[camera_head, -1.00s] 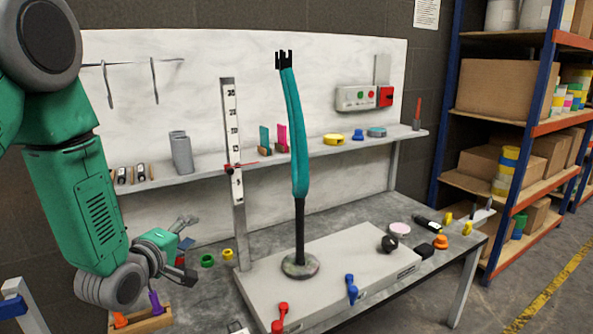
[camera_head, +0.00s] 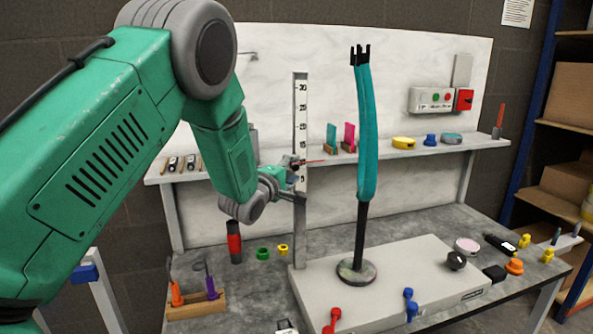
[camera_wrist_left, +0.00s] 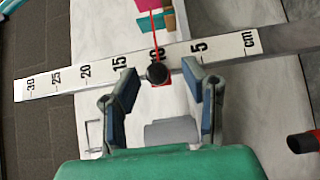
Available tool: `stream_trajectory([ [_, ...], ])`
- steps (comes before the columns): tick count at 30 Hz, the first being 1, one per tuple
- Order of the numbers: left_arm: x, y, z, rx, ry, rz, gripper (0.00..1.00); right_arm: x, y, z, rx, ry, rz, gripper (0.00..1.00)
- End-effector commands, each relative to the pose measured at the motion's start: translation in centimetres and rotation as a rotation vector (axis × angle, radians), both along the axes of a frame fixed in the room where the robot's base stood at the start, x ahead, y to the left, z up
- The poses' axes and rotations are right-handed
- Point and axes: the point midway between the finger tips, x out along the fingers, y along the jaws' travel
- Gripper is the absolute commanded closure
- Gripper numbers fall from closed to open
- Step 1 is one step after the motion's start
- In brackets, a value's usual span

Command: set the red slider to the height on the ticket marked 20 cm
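The upright white scale (camera_head: 301,110) stands at the back of the base plate, with 30 near its top. The red slider (camera_head: 312,161) has a thin red pointer and sits close to the 10 mark. In the left wrist view the slider's dark round knob (camera_wrist_left: 157,73) lies by the 10 on the sideways scale (camera_wrist_left: 102,67). My left gripper (camera_head: 298,180) is at the scale. Its two fingers are apart on either side of the knob, with a visible gap (camera_wrist_left: 160,95). My right gripper is not in view. No ticket marked 20 cm is readable.
A shelf (camera_head: 400,158) with small items runs behind. Wall paper (camera_head: 517,12) is too small to read.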

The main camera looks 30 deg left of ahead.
Motion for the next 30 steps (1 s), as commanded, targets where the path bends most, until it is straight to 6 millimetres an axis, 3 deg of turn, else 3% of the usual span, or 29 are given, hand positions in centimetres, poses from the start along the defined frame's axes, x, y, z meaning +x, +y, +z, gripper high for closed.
stream_trajectory([
  [4,1.1,-0.1,0.1,0.003,-0.001,-0.001,0.61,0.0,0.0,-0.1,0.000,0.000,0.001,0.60],
  [13,1.3,-0.3,0.2,0.003,0.000,-0.001,0.61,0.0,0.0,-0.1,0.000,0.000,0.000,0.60],
  [17,1.3,-0.1,0.1,0.001,0.000,-0.001,1.00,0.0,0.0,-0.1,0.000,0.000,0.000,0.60],
  [24,1.3,0.0,0.5,0.001,0.000,0.001,1.00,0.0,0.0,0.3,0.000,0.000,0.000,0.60],
  [30,1.3,0.3,4.4,-0.005,-0.005,0.006,1.00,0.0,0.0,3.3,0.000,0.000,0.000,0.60],
])
